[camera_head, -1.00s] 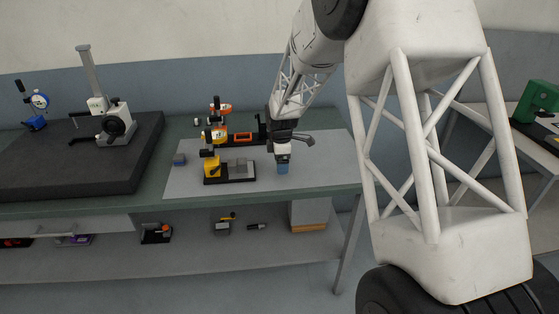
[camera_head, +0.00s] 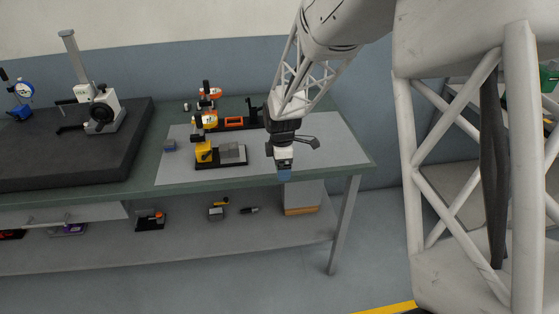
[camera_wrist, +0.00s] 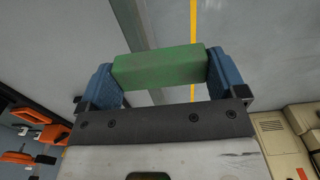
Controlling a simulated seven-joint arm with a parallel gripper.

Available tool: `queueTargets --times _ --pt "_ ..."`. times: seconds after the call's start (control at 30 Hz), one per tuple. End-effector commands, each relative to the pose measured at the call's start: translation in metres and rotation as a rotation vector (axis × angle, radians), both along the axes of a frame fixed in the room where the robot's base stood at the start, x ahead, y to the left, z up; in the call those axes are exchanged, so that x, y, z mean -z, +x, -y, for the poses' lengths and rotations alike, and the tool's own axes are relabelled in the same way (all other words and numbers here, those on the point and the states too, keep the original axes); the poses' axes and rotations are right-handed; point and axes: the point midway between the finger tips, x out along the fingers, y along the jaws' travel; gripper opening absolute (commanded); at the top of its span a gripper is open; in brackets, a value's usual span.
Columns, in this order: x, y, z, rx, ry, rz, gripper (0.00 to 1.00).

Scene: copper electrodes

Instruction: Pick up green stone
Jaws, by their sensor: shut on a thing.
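The green stone (camera_wrist: 160,67) is a plain green block. In the wrist view it lies crosswise between the two blue fingers of my gripper (camera_wrist: 162,75), with a finger pressed against each end. In the head view my gripper (camera_head: 284,174) hangs over the right front part of the workbench, its blue fingertips pointing down. The stone cannot be made out in the head view, where the fingers hide it.
The workbench has a light grey mat (camera_head: 310,140). A black fixture with a yellow clamp (camera_head: 204,151) and a grey block (camera_head: 232,152) stands left of my gripper. A dark granite plate (camera_head: 60,160) with a gauge stand (camera_head: 103,112) is at far left.

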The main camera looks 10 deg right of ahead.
Motion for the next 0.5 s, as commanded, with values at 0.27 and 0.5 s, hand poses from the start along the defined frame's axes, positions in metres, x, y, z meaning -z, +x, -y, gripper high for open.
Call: queueTargets --times 0.27,0.5 --pt "-0.0012 -0.0048 0.0004 0.000 0.000 0.001 0.63" --pt "-0.0011 -0.0047 0.0004 0.000 0.000 0.001 0.63"
